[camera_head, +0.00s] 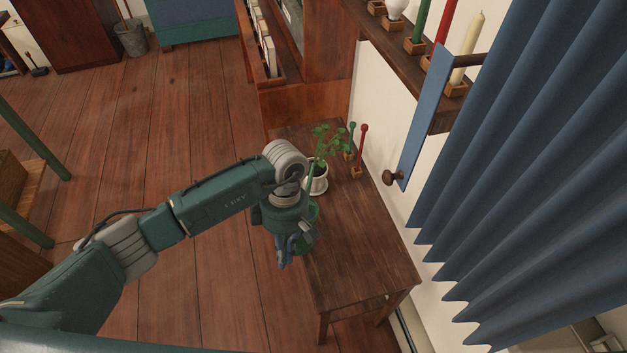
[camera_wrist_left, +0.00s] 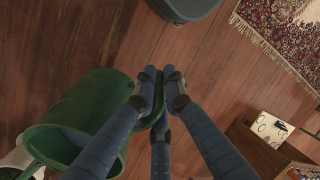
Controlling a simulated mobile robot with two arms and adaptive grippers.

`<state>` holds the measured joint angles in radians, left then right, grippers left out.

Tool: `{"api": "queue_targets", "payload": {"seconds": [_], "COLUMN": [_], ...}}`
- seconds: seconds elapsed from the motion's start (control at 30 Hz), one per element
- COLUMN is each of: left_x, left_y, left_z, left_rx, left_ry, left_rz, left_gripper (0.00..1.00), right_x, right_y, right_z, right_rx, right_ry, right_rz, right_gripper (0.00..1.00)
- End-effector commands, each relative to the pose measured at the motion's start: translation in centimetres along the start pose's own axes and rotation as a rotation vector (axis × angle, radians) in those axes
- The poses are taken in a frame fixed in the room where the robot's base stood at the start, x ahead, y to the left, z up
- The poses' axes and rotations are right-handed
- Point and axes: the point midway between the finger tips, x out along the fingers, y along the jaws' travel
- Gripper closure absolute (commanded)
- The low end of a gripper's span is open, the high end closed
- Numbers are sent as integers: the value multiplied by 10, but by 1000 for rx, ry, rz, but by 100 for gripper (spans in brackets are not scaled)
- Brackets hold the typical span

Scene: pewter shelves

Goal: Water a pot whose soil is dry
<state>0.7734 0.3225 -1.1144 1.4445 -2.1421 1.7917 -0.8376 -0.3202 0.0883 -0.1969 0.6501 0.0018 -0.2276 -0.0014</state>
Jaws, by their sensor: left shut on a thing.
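A potted plant with green leaves (camera_head: 326,143) stands in a white pot (camera_head: 318,184) on the wooden side table (camera_head: 365,250). Its soil is hidden by the leaves and my arm. My left gripper (camera_head: 283,255) is shut on a green watering can (camera_head: 309,240) near the table's left edge, just in front of the pot. Part of the can is hidden behind the gripper. In the left wrist view, my fingers (camera_wrist_left: 160,92) close on the can's handle, and its open body (camera_wrist_left: 85,110) is at the left. My right gripper is not in view.
A red stick (camera_head: 361,147) and a green one stand in small holders behind the plant. A wall shelf with candles (camera_head: 467,48) and a blue curtain (camera_head: 500,170) are at the right. A bookcase (camera_head: 308,60) stands beyond the table. The table's front part is clear.

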Motion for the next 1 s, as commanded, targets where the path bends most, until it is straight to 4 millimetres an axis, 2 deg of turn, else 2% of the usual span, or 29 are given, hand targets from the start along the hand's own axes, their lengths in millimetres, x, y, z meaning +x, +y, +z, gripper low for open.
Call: {"api": "queue_targets", "payload": {"seconds": [0.03, 0.17, 0.2, 0.53, 0.7, 1.0], "left_x": [14, 32, 38, 82, 92, 92], "left_y": [4, 11, 13, 27, 30, 29], "left_z": [0, 0, 0, -2, -2, -2], "left_rx": [3, 2, 4, 1, 0, -1], "left_ry": [0, 1, 2, 8, 9, 10], "left_rz": [25, 89, 108, 261, 300, 301], "left_gripper": [100, 100, 100, 100, 100, 100], "right_x": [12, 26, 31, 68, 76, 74], "right_y": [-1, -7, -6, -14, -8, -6], "right_z": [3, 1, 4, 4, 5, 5], "right_rx": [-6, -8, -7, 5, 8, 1], "right_ry": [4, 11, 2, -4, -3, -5], "right_rz": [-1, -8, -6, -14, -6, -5], "right_gripper": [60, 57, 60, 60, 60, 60]}}
